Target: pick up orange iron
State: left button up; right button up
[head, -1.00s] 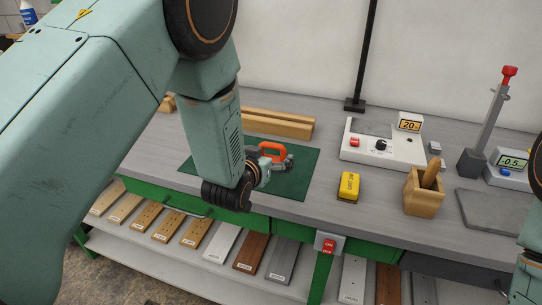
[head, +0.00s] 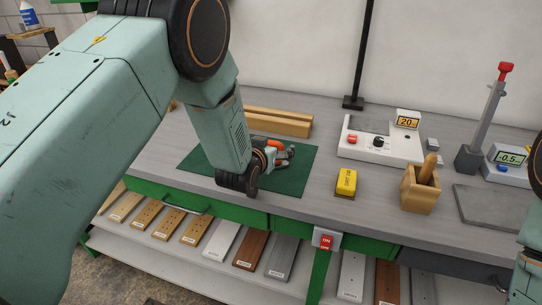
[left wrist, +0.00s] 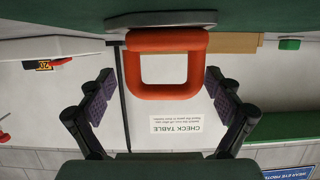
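The orange iron (head: 256,141) sits on the green mat (head: 205,176) on the workbench, mostly hidden behind my left wrist in the head view. In the left wrist view its thick orange loop handle (left wrist: 167,92) stands out from the mat, which fills the top edge. My left gripper (head: 286,153) is low over the mat beside the handle. In the left wrist view its two dark-padded fingers (left wrist: 158,80) are spread wide, one on each side of the handle, with gaps between. My right arm shows only at the right edge; its gripper is out of view.
A yellow block (head: 346,182), a wooden cup (head: 420,188) and a white device (head: 383,147) stand right of the mat. Wooden bars (head: 275,121) lie behind it. A thin black pole (head: 363,60) rises at the back. Boards lie on the lower shelf (head: 205,250).

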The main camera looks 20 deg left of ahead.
pick_arm(q)
jog(key=shift+w+a+f, duration=0.15)
jog(key=shift+a+f, duration=0.05)
jog(key=shift+a, duration=0.1)
jog(key=c, duration=0.5)
jog(key=shift+d+r, duration=0.1)
jog(key=shift+d, duration=0.1)
jog(key=c, duration=0.6)
jog(key=shift+a, duration=0.15)
jog(key=shift+c, duration=1)
